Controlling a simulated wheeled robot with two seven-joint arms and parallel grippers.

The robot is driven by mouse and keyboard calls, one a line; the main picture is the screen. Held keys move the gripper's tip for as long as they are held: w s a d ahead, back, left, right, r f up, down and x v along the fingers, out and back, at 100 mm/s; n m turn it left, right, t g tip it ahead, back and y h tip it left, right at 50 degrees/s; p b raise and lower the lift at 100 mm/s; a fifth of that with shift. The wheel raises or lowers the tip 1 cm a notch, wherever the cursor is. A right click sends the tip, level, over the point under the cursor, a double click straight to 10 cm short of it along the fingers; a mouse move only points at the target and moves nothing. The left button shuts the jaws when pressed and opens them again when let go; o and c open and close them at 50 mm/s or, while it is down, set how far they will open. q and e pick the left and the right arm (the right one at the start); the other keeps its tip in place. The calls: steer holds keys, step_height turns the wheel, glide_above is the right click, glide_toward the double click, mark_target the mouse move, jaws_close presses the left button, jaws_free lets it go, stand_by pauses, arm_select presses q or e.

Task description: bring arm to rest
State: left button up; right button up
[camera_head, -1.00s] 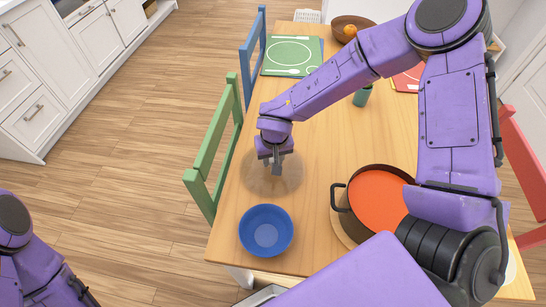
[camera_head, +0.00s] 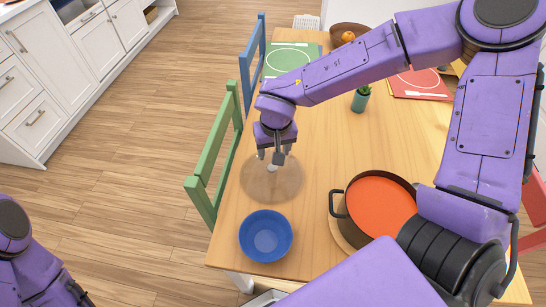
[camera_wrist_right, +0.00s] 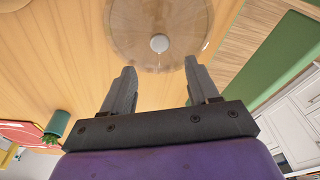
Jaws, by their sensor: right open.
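My right gripper (camera_head: 273,154) is open and empty over the table's left side. Its two fingers stand apart in the right wrist view (camera_wrist_right: 159,86). A round, see-through lid (camera_head: 258,188) with a pale knob (camera_head: 278,164) lies on the table just below the gripper. In the right wrist view the lid (camera_wrist_right: 135,30) and its knob (camera_wrist_right: 159,43) lie beyond the fingertips, with nothing between the fingers. My left arm shows at the lower left of the head view; its gripper is out of view.
A blue bowl (camera_head: 266,236) stands near the table's front left corner. A dark pot (camera_head: 340,207) with orange contents stands to its right. A green cup with a plant (camera_head: 361,99), placemats and a brown bowl (camera_head: 346,30) are farther back. A green chair (camera_head: 212,150) borders the left edge.

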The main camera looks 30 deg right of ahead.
steer(key=shift+s+r, duration=0.15)
steer(key=shift+r, duration=1.3)
